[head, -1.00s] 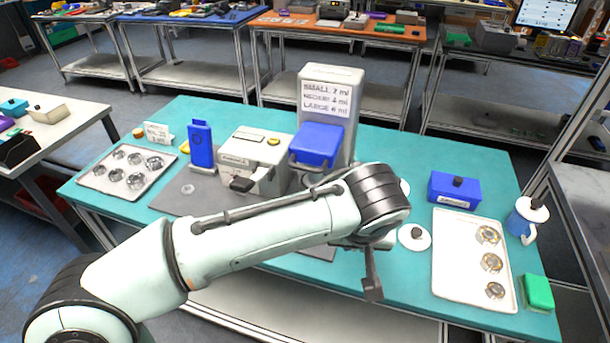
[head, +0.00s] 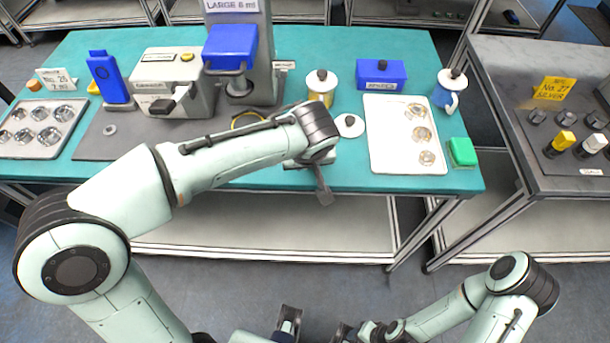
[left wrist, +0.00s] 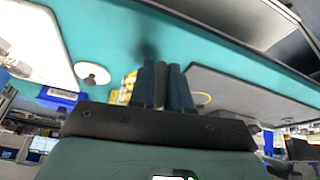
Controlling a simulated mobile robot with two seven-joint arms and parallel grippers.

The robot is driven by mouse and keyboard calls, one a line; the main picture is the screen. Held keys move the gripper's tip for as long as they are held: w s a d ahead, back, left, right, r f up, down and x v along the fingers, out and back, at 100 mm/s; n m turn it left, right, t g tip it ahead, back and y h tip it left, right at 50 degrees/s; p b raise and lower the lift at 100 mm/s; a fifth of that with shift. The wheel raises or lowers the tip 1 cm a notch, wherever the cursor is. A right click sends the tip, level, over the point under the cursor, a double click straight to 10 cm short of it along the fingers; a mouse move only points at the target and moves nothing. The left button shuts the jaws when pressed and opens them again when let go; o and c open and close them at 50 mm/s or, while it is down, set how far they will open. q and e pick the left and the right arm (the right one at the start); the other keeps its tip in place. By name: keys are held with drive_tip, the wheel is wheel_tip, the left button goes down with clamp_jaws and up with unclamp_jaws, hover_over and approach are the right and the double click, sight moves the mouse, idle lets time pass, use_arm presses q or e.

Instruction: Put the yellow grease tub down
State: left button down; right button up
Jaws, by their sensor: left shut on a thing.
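A yellow grease tub (head: 321,97) with a white lid and black knob stands upright on the teal table (head: 385,50) in the head view, just behind my left wrist. It also shows in the left wrist view (left wrist: 123,91), beside my left fingers and partly hidden. My left gripper (left wrist: 162,80) points down over the table. Its fingers are nearly together on something narrow and dark that I cannot identify. In the head view my left wrist and forearm hide the fingertips. My right gripper is low in the head view (head: 345,333), cut off by the frame edge.
A loose white lid (head: 350,126) lies right of my left wrist, beside the white tray (head: 390,160). A blue box (head: 381,75) stands behind. A thin yellow loop (head: 250,118) lies left of the tub. Teal surface is bare near the table's front edge.

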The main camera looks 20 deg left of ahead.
use_arm(q)
drive_tip(key=shift+f+b, duration=0.3)
drive_tip(key=shift+f, duration=2.55)
drive_tip(key=shift+f, duration=0.1)
drive_tip(key=shift+f+b, duration=0.15)
drive_tip(key=shift+b, duration=0.15)
drive_tip(key=c, duration=1.1)
unclamp_jaws()
